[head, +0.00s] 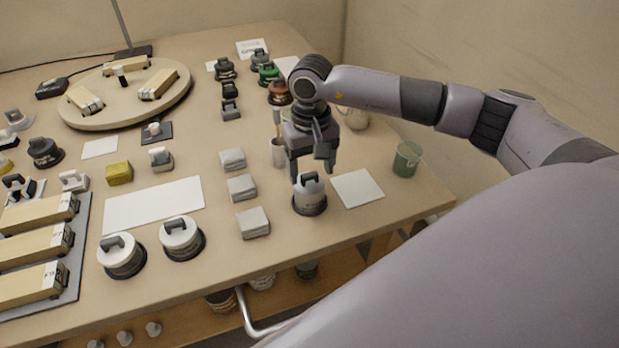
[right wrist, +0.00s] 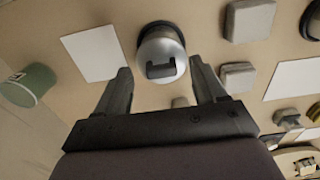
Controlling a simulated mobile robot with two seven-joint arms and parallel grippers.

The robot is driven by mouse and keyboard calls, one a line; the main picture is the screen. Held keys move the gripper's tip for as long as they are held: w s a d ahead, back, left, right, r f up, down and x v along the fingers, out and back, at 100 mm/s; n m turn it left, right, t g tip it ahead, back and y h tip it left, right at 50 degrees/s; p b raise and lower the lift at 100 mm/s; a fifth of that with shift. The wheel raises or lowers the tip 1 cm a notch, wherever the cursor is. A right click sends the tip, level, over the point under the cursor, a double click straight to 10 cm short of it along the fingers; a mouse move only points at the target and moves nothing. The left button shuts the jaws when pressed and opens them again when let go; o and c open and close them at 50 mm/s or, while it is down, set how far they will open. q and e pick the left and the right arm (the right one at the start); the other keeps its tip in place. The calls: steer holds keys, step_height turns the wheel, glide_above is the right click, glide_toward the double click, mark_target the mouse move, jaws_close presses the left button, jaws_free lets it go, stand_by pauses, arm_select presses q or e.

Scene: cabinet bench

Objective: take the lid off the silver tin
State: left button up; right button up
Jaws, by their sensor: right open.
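The silver tin (head: 310,203) stands upright on a dark round base near the front right of the bench. Its lid (head: 308,183) has a dark handle and sits on the tin. In the right wrist view the lid (right wrist: 163,62) shows from above, with its handle between and ahead of the fingertips. My right gripper (head: 311,178) is open, pointing down just above the tin, with its fingers at either side of the handle. It looks empty, and I cannot tell whether a finger touches the lid. My left gripper is in neither view.
A white card (head: 357,188) and green cup (head: 407,159) lie right of the tin. Grey blocks (head: 242,187) stand to its left. Two white tins (head: 182,239) stand near the front edge. A cup with a brush (head: 279,152) and a teapot (head: 354,118) are close behind my gripper.

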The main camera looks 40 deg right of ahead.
steer(key=shift+f, duration=0.8)
steer(key=c, duration=1.1)
steer(key=shift+r, duration=0.15)
